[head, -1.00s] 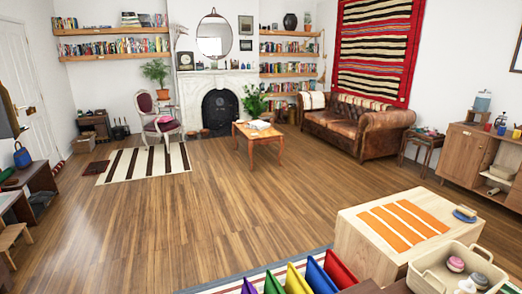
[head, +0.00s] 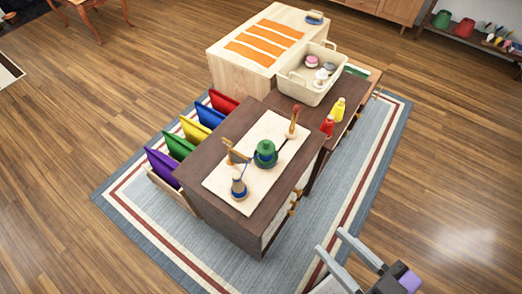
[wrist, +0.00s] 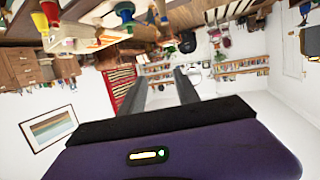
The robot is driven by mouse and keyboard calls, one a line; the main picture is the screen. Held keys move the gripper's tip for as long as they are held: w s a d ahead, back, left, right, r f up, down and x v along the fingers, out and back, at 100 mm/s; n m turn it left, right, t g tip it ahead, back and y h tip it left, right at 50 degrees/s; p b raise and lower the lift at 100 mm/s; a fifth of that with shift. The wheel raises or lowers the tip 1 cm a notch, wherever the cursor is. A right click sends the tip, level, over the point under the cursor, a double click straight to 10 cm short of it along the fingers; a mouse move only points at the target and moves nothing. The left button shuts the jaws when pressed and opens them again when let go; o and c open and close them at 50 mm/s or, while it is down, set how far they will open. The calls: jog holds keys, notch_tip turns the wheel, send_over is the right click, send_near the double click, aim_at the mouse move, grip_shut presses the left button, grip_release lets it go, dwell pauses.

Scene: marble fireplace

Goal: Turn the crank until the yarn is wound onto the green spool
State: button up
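A pale board (head: 214,182) lies on a dark brown cabinet. An upright wooden handle with a reddish part, likely the crank (head: 293,122), stands beyond the spool. I cannot tell how much yarn is on the spool. My gripper (head: 331,240) is at the bottom right, apart from the cabinet, with its fingers spread and empty. The wrist view also shows the two fingers (wrist: 160,85) apart.
Coloured panels, such as a purple one (head: 163,168), stand along the cabinet's left side. Red (head: 327,126) and yellow (head: 338,109) bottles and a cream basket (head: 306,92) stand behind. A light wooden chest (head: 232,75) is farther back. The rug (head: 350,195) at right is clear.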

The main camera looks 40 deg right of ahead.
jog(key=w+d+f+n+b, duration=0.1)
jog(key=w+d+n+b, duration=0.15)
jog(key=w, duration=1.45)
jog(key=w+d+n+y+b, duration=0.1)
jog(key=w+d+n+b, duration=0.15)
jog(key=w, duration=1.45)
jog(key=w+d+f+n+b, duration=0.1)
jog(key=w+d+n, duration=0.2)
jog(key=w, duration=1.4)
jog(key=w+d+f+n+g+b, duration=0.1)
jog(key=w+d+f+n+g, duration=0.15)
jog(key=d+n, duration=0.3)
jog(key=n+g+h, duration=0.1)
jog(key=n+g, duration=1.1)
send_over(293, 123)
notch_tip(293, 123, down, 9)
jog(key=shift+r+b, duration=0.2)
jog(key=shift+b, duration=0.2)
jog(key=shift+s+f+n, duration=0.1)
jog(key=shift+f+n, duration=0.15)
jog(key=shift+f, duration=3.65)
grip_shut()
